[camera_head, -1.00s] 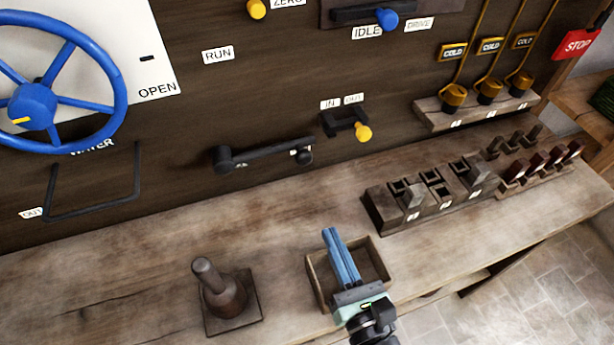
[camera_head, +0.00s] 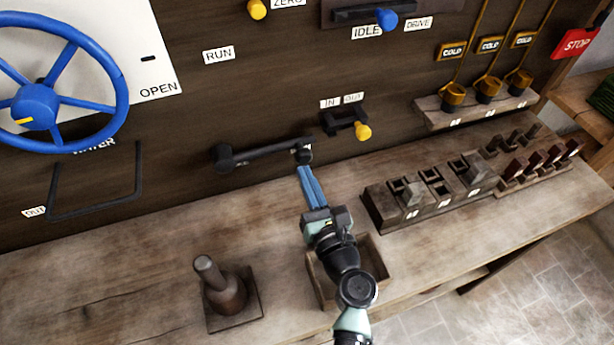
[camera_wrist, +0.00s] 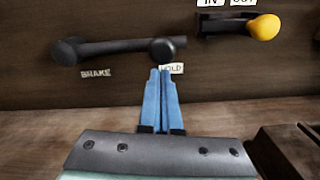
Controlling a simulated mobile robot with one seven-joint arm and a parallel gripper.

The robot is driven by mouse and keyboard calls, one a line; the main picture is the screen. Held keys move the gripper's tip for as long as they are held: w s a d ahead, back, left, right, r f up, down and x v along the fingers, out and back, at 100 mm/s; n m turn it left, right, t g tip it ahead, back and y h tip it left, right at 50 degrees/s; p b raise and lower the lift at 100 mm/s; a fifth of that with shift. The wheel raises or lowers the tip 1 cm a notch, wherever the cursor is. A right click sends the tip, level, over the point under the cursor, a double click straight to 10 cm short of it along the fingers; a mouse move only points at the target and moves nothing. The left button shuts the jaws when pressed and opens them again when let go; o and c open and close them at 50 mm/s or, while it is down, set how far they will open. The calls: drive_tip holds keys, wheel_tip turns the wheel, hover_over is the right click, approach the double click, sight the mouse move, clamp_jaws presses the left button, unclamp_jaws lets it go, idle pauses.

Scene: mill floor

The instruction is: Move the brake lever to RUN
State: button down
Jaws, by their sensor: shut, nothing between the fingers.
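The brake lever (camera_head: 262,152) is a black bar on the dark panel, lying nearly level, with its pivot at the left and a round knob at the right end. In the wrist view the lever (camera_wrist: 115,47) has a BRAKE label under its pivot and a HOLD label (camera_wrist: 171,68) just below its knob. The RUN label (camera_head: 218,55) is on the panel above the pivot. My gripper (camera_head: 304,170) has its blue fingers together and empty, with the tips just below the knob. In the wrist view the fingertips (camera_wrist: 162,72) overlap the HOLD label's left edge; contact cannot be told.
A yellow-knobbed IN/OUT slider (camera_head: 362,131) is right of the lever. An open wooden box (camera_head: 376,262) lies under my arm. A brown upright handle on a plate (camera_head: 228,290) stands left on the bench. Slotted wooden blocks (camera_head: 400,218) sit to the right.

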drive_tip(key=shift+d+r+n+p, duration=0.1)
drive_tip(key=shift+r+n+p, duration=0.2)
drive_tip(key=shift+r+n, duration=0.15)
drive_tip(key=shift+r, duration=0.2)
drive_tip(key=shift+r+n+p, duration=0.6)
drive_tip(key=shift+r+n, duration=0.05)
drive_tip(key=shift+r, duration=0.3)
wheel_tip(320, 180, up, 11)
drive_tip(key=n+p, duration=0.6)
drive_tip(key=n, duration=0.4)
hover_over(305, 160)
drive_tip(key=s+a, duration=0.4)
drive_tip(key=shift+s+a+r+n+p, duration=0.1)
drive_tip(key=shift+a+r+n+p, duration=0.25)
drive_tip(key=shift+a+n, duration=0.3)
drive_tip(key=shift+s+a+r+n+p, duration=0.1)
drive_tip(key=shift+a+r+n+p, duration=0.15)
drive_tip(key=shift+a+n, duration=0.35)
